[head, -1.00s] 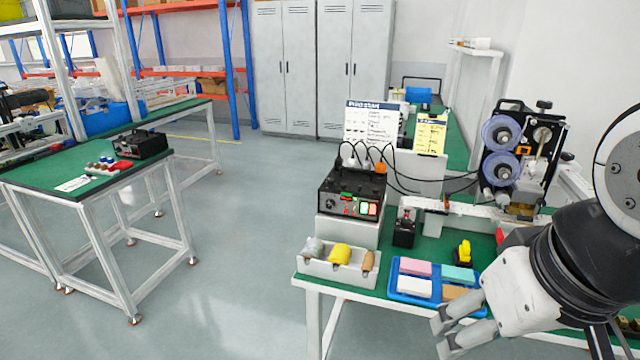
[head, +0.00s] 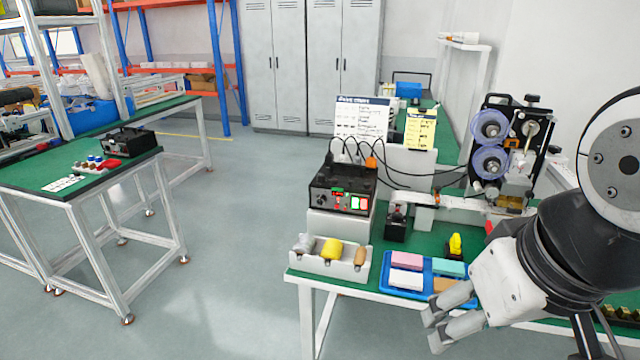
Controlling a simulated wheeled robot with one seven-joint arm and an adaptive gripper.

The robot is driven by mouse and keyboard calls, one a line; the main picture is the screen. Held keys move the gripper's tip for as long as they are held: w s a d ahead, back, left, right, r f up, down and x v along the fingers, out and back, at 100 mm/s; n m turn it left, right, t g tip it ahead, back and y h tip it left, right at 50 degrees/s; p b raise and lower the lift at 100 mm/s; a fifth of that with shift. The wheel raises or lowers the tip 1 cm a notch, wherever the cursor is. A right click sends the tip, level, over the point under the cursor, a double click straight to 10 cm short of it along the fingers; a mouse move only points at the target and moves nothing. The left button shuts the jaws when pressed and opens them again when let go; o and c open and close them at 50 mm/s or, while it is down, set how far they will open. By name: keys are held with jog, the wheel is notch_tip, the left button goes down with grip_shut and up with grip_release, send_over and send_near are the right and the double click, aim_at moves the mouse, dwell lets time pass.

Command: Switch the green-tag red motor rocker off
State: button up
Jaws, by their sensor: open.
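A black control box (head: 325,197) stands on a white block at the back left of the near green bench. Its front has a dark knob at left, small red parts with a green tag (head: 337,190) above them, and a lit green-and-red switch (head: 359,203) at right. Which small red part is the motor rocker, and its position, are too small to tell. My gripper (head: 436,327) is open and empty at lower right, its fingers pointing down-left near the front of the blue tray, well right of and nearer than the box.
A white bin (head: 328,268) with several items stands before the box. A blue tray (head: 428,292) holds coloured blocks. Cables rise behind the box near a white sign (head: 362,118). A reel machine (head: 505,145) stands right. Another black box (head: 128,142) is on the left bench. Floor between benches is clear.

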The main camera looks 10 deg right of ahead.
grip_shut()
dwell(1.2)
